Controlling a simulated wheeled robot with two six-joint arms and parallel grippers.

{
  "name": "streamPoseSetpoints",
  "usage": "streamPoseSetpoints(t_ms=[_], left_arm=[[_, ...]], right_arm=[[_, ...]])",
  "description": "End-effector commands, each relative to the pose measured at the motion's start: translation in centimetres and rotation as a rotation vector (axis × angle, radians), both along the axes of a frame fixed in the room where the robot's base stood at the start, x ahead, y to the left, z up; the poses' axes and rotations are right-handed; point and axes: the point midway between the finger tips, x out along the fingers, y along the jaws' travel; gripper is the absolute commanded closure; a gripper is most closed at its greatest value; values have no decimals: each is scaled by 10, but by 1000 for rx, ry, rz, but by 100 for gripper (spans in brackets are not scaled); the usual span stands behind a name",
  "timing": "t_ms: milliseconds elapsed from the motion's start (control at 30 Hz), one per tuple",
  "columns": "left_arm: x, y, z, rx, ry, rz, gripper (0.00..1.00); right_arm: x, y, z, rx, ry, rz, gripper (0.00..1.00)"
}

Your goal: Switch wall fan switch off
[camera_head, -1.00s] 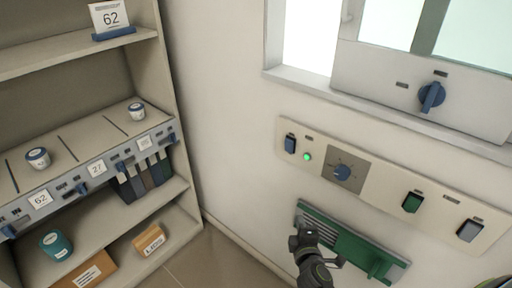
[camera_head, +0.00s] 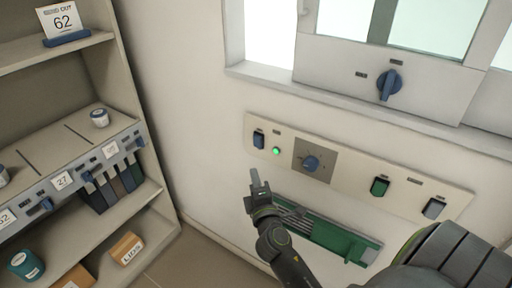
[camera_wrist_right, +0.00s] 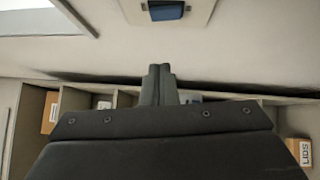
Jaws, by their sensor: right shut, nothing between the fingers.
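A long cream wall panel (camera_head: 345,172) carries several controls. At its left end is a blue rocker switch (camera_head: 258,139) with a lit green lamp (camera_head: 276,151) just to its right. No readable label tells me which is the fan switch. My right gripper (camera_head: 257,180) is shut and empty, just below the blue rocker and apart from it. The right wrist view shows the closed fingers (camera_wrist_right: 158,72) with a blue rocker above them. My left gripper is not in view.
A green rail bracket (camera_head: 330,236) is on the wall below the panel, behind my right arm. A shelf unit (camera_head: 150,115) with jars and boxes stands at left.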

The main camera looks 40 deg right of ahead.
Motion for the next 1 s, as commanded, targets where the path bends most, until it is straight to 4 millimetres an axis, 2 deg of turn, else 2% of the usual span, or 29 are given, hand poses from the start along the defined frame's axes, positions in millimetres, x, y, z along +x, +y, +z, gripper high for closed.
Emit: streamPoseSetpoints(t_ms=[433,500,700,1000], left_arm=[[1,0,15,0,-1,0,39],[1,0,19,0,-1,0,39],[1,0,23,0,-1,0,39],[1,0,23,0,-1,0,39]], right_arm=[[81,-34,11,-3,-1,0,100],[83,-45,13,-5,1,0,100],[90,-64,15,-1,0,0,100],[92,-68,14,1,0,0,100]])
